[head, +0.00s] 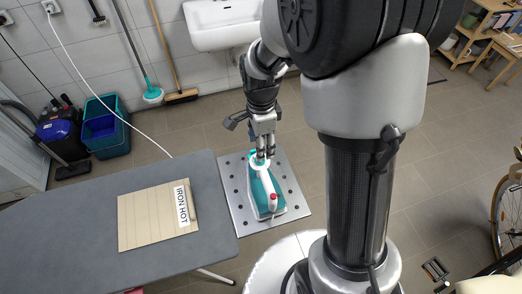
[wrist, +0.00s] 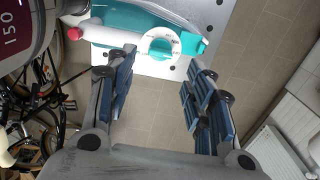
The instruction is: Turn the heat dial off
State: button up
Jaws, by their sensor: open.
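A teal and white iron (head: 277,206) with a red button rests on a perforated metal plate (head: 296,203). It also shows at the top of the wrist view (wrist: 118,14). Its heat dial (wrist: 160,43) is a round white disc with a teal centre and marks round the rim, too small to read. My gripper (head: 265,153) points down over the dial end of the iron. In the wrist view my gripper (wrist: 160,66) is open, with the dial ahead between its fingertips and nothing held. In the head view the fingers partly cover the dial, and contact cannot be told.
A grey board (head: 85,200) to the left bears a beige panel (head: 145,220) with an "IRON HOT" label (head: 182,206). A white cord runs behind the board. Buckets (head: 105,130), brooms and a sink (head: 222,25) line the wall. A bicycle (head: 508,210) stands at right.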

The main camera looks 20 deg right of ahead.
notch_tip(320, 180, up, 6)
jog(key=shift+r, duration=0.25)
dwell(0.4)
jog(key=s+r+n+t+b, duration=0.2)
jog(key=s+r+n, duration=0.2)
jog(key=s+n, duration=0.5)
jog(key=s+r+n+t+b, duration=0.2)
jog(key=s+r+n, duration=0.1)
jog(key=s+n, duration=0.6)
jog(key=shift+s+a+r+t, duration=0.15)
jog(key=shift+s+r+t, duration=0.15)
jog(key=shift+r, duration=0.1)
